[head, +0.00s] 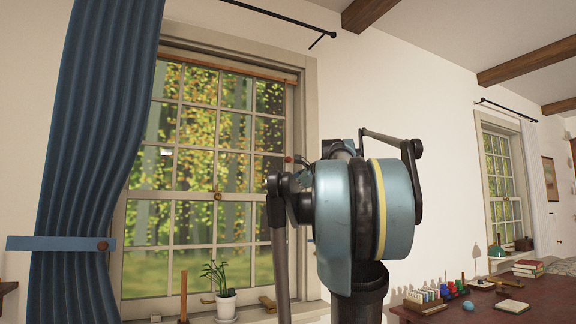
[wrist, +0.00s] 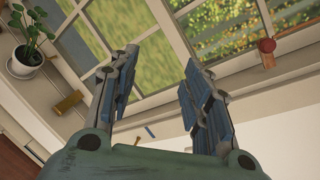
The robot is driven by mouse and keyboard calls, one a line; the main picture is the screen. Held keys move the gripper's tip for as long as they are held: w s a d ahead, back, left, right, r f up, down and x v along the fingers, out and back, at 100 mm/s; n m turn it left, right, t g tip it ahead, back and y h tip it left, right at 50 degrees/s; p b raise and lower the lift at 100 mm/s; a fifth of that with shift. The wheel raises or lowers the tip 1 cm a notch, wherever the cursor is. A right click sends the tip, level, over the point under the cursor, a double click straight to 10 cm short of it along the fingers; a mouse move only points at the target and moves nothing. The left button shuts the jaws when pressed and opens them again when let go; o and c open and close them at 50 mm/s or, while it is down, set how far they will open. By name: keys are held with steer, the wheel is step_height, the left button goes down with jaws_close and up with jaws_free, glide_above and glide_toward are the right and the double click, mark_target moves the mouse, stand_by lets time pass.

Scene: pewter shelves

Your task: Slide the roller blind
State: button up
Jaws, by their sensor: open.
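A multi-paned window (head: 205,185) fills the left middle of the head view. A thin brown wooden bar (head: 228,66) runs along its top; I cannot tell whether it is the roller blind, and no lowered blind cloth shows. A red-brown knob (head: 289,158) sits on the window's right side; a similar red knob shows on the frame in the wrist view (wrist: 267,47). My gripper (wrist: 163,62) is open and empty in the wrist view, its blue-padded fingers apart before the window frame. The knob is right of the fingers, apart from them.
A blue curtain (head: 95,130) with a tieback hangs left of the window. A potted plant (head: 222,290) stands on the sill, also at upper left in the wrist view (wrist: 26,58). A desk (head: 500,303) with books and small bottles stands at right. Bare wall lies between.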

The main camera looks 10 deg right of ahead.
mark_target(290, 159)
steer(key=w+d+r+m+t+h, duration=0.1)
steer(key=w+d+r+m+t, duration=0.2)
steer(key=r, duration=0.4)
steer(key=w+d+r+m+t+h, duration=0.1)
steer(key=w+d+r+m, duration=0.1)
steer(key=d+r+m, duration=0.3)
steer(key=x, duration=0.5)
steer(key=a+x, duration=0.1)
steer(key=x, duration=1.1)
steer(key=shift+a+r, duration=0.25)
steer(key=shift+r, duration=0.15)
steer(key=shift+d, duration=0.1)
jaws_close()
